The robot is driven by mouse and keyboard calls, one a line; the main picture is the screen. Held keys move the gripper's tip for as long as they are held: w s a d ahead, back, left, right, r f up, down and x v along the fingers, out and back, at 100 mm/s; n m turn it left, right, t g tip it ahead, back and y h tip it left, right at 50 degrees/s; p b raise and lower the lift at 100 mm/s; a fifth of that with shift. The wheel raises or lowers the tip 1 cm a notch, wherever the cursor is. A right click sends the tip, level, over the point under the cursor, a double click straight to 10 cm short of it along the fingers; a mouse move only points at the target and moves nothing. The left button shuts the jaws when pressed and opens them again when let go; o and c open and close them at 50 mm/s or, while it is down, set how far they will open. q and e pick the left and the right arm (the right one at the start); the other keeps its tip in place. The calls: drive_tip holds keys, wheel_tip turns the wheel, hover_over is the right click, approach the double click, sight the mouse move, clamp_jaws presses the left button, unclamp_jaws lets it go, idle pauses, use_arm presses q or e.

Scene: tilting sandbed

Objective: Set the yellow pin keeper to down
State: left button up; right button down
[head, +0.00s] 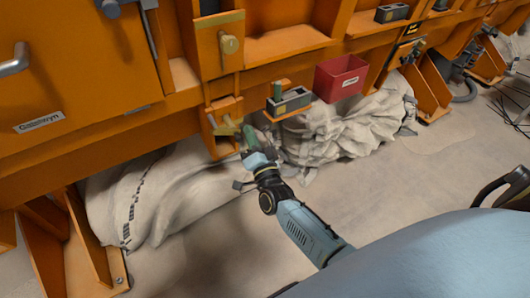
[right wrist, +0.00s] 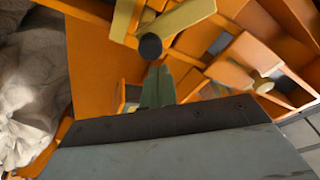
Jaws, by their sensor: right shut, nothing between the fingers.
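The yellow pin keeper (head: 226,126) is a small yellow bar on an orange bracket low on the machine's front. In the right wrist view the yellow bar (right wrist: 185,18) slants up to the right, with a dark round end (right wrist: 150,46) just beyond my fingertips. My right gripper (head: 248,136) is shut and empty, its green fingers close to the keeper's right side. The fingers also show in the right wrist view (right wrist: 158,86). I cannot tell whether they touch the keeper. My left gripper is not in view.
Above is a yellow plate with a brass knob (head: 229,45). A grey-framed holder (head: 289,102) and a red bin (head: 341,77) stand to the right. Crumpled pale cloth (head: 175,195) hangs below the orange machine. The floor at lower right (head: 420,175) is largely clear.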

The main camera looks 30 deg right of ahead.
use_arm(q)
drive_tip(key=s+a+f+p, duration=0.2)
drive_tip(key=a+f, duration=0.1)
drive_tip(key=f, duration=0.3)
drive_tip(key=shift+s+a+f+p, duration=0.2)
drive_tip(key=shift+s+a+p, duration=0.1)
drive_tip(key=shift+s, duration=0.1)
use_arm(e)
drive_tip(key=d+r+v, duration=0.1)
drive_tip(key=v, duration=0.8)
drive_tip(key=shift+s+d+r, duration=0.15)
drive_tip(key=shift+s+d, duration=0.2)
drive_tip(key=shift+s, duration=0.1)
